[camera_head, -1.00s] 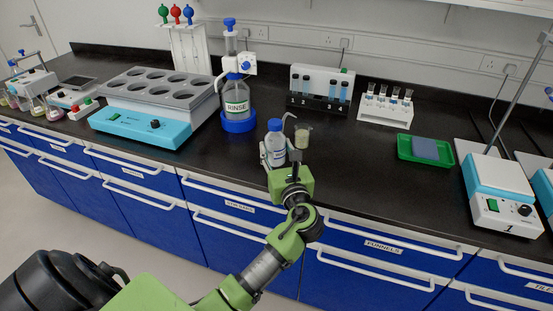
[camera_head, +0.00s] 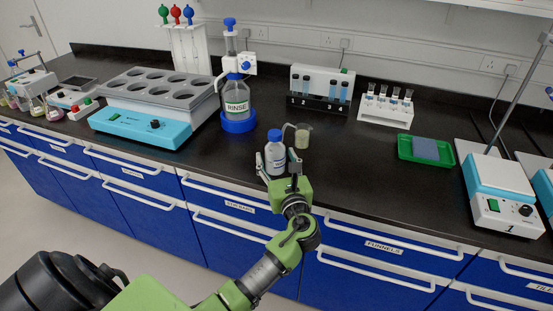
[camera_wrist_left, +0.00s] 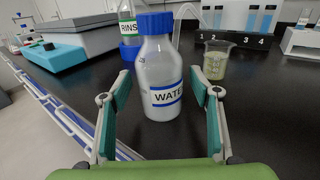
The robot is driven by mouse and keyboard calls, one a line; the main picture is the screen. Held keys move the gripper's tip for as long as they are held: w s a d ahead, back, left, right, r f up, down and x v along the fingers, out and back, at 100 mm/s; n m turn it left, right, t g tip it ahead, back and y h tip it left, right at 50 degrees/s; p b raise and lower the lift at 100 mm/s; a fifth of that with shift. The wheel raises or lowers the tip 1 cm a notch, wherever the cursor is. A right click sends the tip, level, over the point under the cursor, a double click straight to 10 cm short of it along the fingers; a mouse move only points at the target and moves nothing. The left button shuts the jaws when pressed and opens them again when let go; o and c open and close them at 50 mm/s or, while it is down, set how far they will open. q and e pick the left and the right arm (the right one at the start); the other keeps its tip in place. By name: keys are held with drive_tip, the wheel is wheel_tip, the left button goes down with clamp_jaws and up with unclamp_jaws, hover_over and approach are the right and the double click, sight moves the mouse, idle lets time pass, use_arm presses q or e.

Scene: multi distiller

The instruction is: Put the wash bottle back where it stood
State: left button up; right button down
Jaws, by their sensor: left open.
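The wash bottle (camera_head: 275,155), white with a blue cap, a spout and a blue-banded WATER label, is upright at the bench's front part. It also shows in the left wrist view (camera_wrist_left: 160,80), its base resting on the black top. My left gripper (camera_head: 278,164) is open around it, coming from the front. In the left wrist view, its fingers (camera_wrist_left: 160,93) are on either side of the bottle, with gaps visible between them and its sides. My right gripper is not in view.
A small beaker (camera_head: 303,136) stands close behind and right of the bottle. The RINSE bottle (camera_head: 237,104) in its blue base is behind left, beside a block with round wells (camera_head: 160,86). A green tray (camera_head: 425,150) lies right, with clear bench between.

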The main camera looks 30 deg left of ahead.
use_arm(q)
drive_tip(key=shift+r, duration=0.15)
drive_tip(key=v, duration=1.2)
drive_tip(key=shift+b, duration=0.4)
